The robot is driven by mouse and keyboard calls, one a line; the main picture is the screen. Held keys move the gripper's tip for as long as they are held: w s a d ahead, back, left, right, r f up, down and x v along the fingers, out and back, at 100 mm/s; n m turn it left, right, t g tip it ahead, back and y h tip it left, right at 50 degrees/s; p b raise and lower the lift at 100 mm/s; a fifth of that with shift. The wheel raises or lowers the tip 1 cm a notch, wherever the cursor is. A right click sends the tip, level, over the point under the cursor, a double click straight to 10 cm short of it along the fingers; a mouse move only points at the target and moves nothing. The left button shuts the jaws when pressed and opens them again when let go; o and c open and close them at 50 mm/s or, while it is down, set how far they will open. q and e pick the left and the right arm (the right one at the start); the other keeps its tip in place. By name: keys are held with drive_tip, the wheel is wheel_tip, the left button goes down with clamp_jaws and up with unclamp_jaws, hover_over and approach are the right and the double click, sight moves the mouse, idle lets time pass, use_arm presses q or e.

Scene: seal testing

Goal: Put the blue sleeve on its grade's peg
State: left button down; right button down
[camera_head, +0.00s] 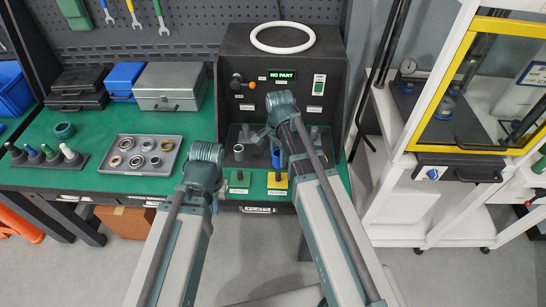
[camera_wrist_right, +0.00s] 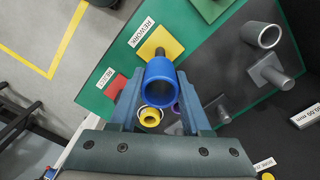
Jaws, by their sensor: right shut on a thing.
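The blue sleeve (camera_wrist_right: 160,88) is a hollow cylinder held between the fingers of my right gripper (camera_wrist_right: 159,77). It also shows in the head view (camera_head: 276,158), beside the end of my right arm and above the yellow plate. In the wrist view the yellow plate (camera_wrist_right: 170,41) with the REWORK label lies just beyond the sleeve; a grey peg on it is partly hidden, and I cannot tell if the sleeve touches it. A red plate (camera_wrist_right: 115,87) labelled REJECT is beside it. A green plate (camera_head: 239,181) is left of the yellow one. My left gripper (camera_head: 205,155) hangs near the table's front; its fingers are unclear.
A dark test stand (camera_head: 284,55) reading NO PART stands behind. A grey ring (camera_wrist_right: 269,36) and a grey post (camera_wrist_right: 270,73) stand on its base. A tray (camera_head: 172,170) of rings and a rack (camera_head: 40,172) of coloured-handled tools are at left.

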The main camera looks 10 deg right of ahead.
sight(278, 173)
drive_tip(key=shift+w+f, duration=0.1)
drive_tip(key=shift+f, duration=0.1)
drive_tip(key=shift+f+b, duration=1.95)
drive_tip(key=shift+b, duration=0.15)
drive_tip(key=shift+f, duration=0.1)
drive_tip(key=shift+f+b, duration=0.9)
drive_tip(key=shift+b, duration=0.15)
drive_tip(key=shift+c, duration=1.4)
unclamp_jaws()
